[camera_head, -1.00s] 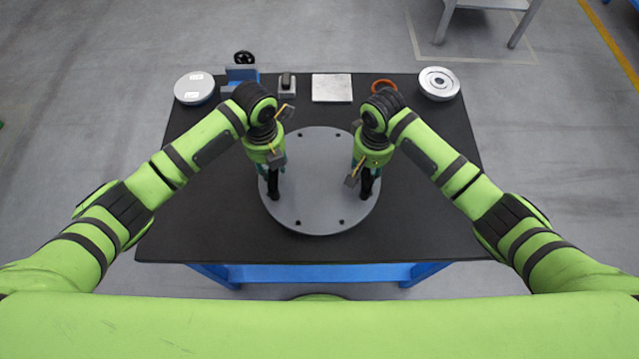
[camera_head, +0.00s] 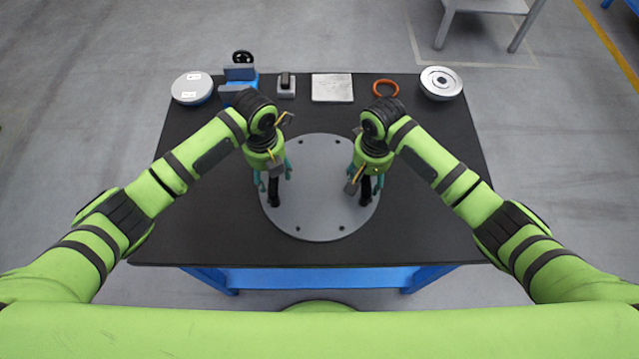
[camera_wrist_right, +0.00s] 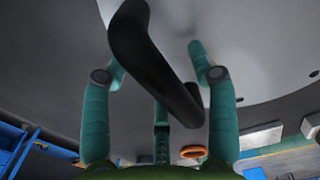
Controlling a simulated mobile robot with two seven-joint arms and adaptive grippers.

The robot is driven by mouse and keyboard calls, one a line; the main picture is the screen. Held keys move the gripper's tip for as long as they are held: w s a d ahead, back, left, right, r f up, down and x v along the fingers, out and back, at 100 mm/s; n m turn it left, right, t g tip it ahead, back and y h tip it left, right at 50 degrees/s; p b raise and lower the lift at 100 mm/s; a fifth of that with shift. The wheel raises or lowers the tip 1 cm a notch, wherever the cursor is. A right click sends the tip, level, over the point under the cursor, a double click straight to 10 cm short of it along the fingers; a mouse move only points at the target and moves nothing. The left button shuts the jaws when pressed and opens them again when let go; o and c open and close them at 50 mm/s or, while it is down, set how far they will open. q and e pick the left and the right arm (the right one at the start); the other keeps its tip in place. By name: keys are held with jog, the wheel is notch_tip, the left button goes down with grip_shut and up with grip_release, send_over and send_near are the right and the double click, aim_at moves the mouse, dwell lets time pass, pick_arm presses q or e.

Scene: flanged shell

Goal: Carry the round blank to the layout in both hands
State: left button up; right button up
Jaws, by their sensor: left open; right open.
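The round blank (camera_head: 320,190) is a flat grey disc with small holes near its rim. It lies over the middle of the dark tabletop and has two black bar handles. My left gripper (camera_head: 273,182) is at the left handle (camera_head: 273,193), its teal fingers spread on either side. My right gripper (camera_head: 363,184) is at the right handle (camera_head: 365,192), also open. In the right wrist view the handle (camera_wrist_right: 150,60) passes between the spread teal fingers, with the disc's grey surface (camera_wrist_right: 235,40) behind. No layout marking is visible; the disc may cover it.
Along the back of the black table (camera_head: 200,235) stand a white-topped round part (camera_head: 192,87), a blue vise-like fixture (camera_head: 240,78), a small block (camera_head: 286,86), a light square plate (camera_head: 332,87), an orange ring (camera_head: 386,88) and a silver flanged part (camera_head: 441,82). The table's front is clear.

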pick_arm(q)
jog(key=shift+w, duration=0.1)
jog(key=shift+r, duration=0.35)
pick_arm(e)
jog(key=shift+w, duration=0.1)
jog(key=shift+r, duration=0.2)
notch_tip(320, 180, up, 12)
jog(key=shift+f, duration=0.2)
pick_arm(q)
notch_tip(320, 180, up, 11)
jog(key=shift+r, duration=0.15)
jog(key=shift+s, duration=0.2)
pick_arm(e)
jog(key=shift+f, duration=0.1)
